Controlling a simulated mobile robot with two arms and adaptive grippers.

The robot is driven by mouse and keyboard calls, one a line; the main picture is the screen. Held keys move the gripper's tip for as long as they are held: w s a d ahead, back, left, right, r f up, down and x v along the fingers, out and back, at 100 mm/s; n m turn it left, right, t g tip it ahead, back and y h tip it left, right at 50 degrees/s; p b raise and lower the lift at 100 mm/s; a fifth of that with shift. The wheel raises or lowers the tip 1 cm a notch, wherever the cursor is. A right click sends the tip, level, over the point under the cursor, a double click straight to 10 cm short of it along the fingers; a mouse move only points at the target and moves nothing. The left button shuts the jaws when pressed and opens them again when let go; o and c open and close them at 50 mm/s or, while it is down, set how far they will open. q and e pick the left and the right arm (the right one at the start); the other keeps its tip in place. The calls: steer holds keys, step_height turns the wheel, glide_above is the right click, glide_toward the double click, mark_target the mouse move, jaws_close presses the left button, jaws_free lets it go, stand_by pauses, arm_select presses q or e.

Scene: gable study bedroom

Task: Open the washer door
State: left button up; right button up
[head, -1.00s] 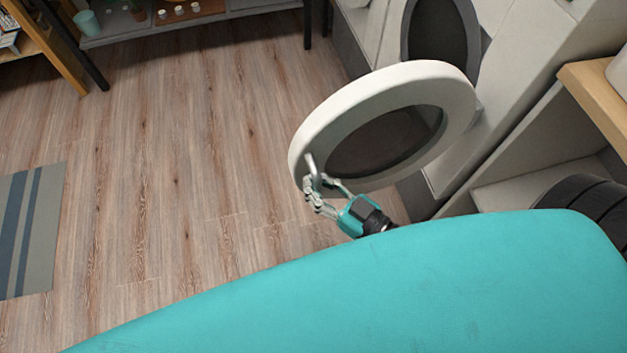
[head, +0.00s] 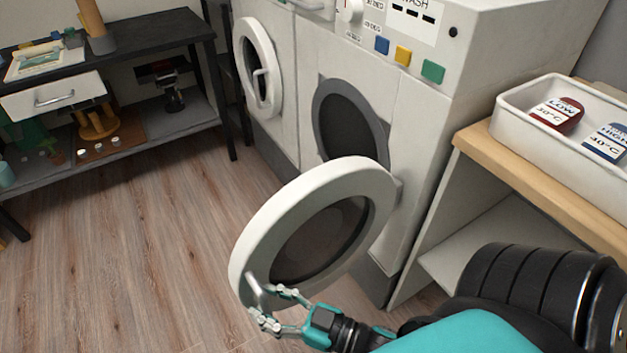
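The washer (head: 421,130) is the white machine with coloured buttons at the right of centre. Its round white door (head: 362,180) with dark glass stands swung far out from the dark round opening (head: 348,122). The door handle (head: 252,286) is a grey bar at the door's lower left rim. My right gripper (head: 266,305) is at this handle, its two fingers spread apart with the bar near or between the tips. Whether both fingers touch the bar is hard to tell. My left gripper is not in view.
A second white machine (head: 284,60) with a shut round door stands to the left. A wooden-topped shelf (head: 540,185) with a white tray (head: 510,120) is at the right. A dark desk (head: 140,38) is at the far left. The wooden floor (head: 120,260) left of the door is clear.

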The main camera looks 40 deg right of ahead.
steer(key=v, duration=1)
steer(key=shift+s+d, duration=0.2)
steer(key=shift+s, duration=0.1)
steer(key=shift+r, duration=0.1)
